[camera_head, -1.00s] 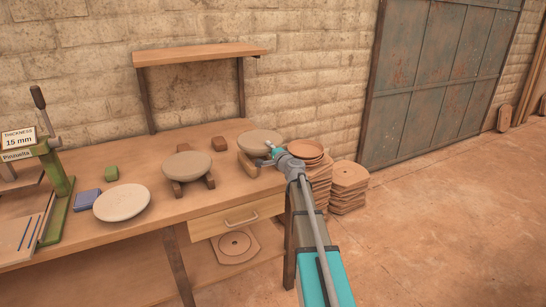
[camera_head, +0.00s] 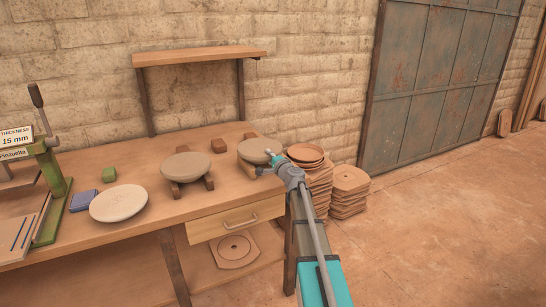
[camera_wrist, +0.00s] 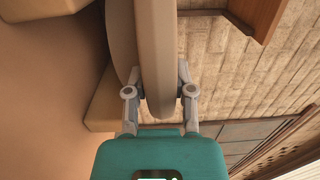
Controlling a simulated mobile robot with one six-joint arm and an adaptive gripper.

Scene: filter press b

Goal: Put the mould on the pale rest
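The mould (camera_head: 260,149), a round grey-beige disc, lies roughly level over the pale rest (camera_head: 250,170) at the bench's right end. My gripper (camera_head: 272,160) is at its near right rim. In the wrist view the mould (camera_wrist: 155,50) stands edge-on between the two fingers (camera_wrist: 160,90), which close on its rim from both sides. A tan block of the pale rest (camera_wrist: 100,105) shows beside the mould's underside. I cannot tell whether the mould touches the rest; most of the rest is hidden under it.
A similar disc (camera_head: 186,166) sits on a dark rest (camera_head: 209,182) to the left. A paler disc (camera_head: 118,203) lies on the bench (camera_head: 150,240). A green press (camera_head: 50,185) stands far left. Stacked plates (camera_head: 305,153) and tiles (camera_head: 349,185) are just right of my gripper.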

